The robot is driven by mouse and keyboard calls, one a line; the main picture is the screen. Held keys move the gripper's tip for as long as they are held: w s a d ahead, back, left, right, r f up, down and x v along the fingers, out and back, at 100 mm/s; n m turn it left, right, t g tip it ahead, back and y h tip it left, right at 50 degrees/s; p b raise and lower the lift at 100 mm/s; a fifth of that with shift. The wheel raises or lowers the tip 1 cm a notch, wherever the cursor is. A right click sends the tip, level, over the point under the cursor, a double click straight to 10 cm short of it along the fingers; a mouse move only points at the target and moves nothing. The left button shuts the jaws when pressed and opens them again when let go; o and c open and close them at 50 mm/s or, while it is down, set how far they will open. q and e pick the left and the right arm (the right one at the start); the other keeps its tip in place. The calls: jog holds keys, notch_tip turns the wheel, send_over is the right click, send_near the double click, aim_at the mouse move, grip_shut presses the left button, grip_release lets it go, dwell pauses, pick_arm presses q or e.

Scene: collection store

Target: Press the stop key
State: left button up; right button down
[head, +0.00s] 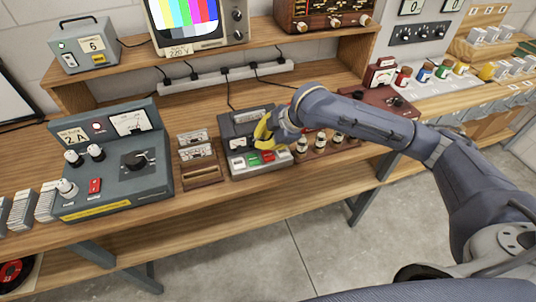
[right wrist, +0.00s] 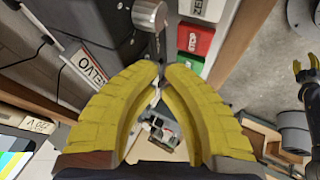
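The grey cassette recorder (head: 240,132) stands mid-bench with a row of coloured keys along its front. A green key (head: 253,160) and a red key (head: 267,156) sit between pale keys. I cannot surely read which key is marked stop. My right gripper (head: 264,132) is over the recorder, behind the keys; its yellow fingertips (right wrist: 162,71) meet with nothing between them. My left gripper (right wrist: 306,70) shows small at the right wrist view's edge, fingers apart.
A meter box with knobs (head: 112,160) and a wooden cassette rack (head: 200,172) stand left of the recorder. Small bottles (head: 320,143) stand close on its right, under my right arm. A power strip (head: 225,77) lies behind. The bench front edge is clear.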

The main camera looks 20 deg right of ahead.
jog(key=shift+r, duration=1.4)
